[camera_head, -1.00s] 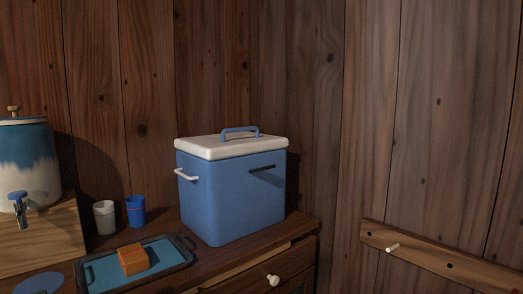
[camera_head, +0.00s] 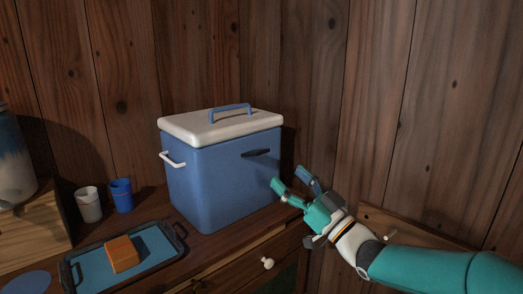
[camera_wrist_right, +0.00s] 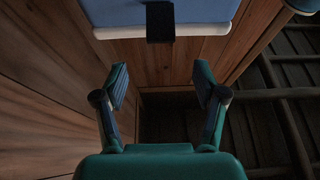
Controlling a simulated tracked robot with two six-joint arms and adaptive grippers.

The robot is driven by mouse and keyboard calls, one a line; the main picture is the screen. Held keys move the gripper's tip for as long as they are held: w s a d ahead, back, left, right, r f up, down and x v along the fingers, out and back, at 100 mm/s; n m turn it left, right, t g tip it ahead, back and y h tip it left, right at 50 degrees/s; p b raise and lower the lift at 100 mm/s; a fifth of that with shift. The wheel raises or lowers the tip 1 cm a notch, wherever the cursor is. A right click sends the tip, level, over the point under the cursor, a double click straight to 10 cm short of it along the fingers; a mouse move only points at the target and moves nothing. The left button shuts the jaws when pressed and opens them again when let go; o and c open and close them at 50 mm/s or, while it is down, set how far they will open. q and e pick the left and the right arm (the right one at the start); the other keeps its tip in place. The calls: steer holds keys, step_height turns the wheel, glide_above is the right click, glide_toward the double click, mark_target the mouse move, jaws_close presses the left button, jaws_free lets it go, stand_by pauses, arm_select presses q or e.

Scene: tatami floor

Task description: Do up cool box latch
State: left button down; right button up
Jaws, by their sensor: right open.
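The cool box (camera_head: 215,185) is blue with a white lid (camera_head: 225,122) and stands on the wooden cabinet top. The lid rests on the box all around, as far as it shows. The dark latch (camera_head: 255,153) is on the front face just under the lid and looks like a flat piece jutting outward. A dark strip, apparently the latch (camera_wrist_right: 160,22), shows at the top of the right wrist view across a white edge. My right gripper (camera_head: 294,184) is open and empty, right of the box and below the latch, apart from it. Its fingers (camera_wrist_right: 161,75) frame empty space. My left gripper is not seen.
A tray (camera_head: 163,262) with an orange block (camera_head: 122,254) lies left of the box on the cabinet. A white cup (camera_head: 89,204) and a blue cup (camera_head: 122,195) stand behind it. A drawer with a white knob (camera_head: 268,263) is below. Wooden walls close the back and right.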

mark_target(264, 153)
steer(key=p+x, duration=0.1)
steer(key=x, duration=0.9)
steer(key=shift+w+a, duration=0.1)
steer(key=shift+r, duration=0.1)
steer(key=c, duration=1.2)
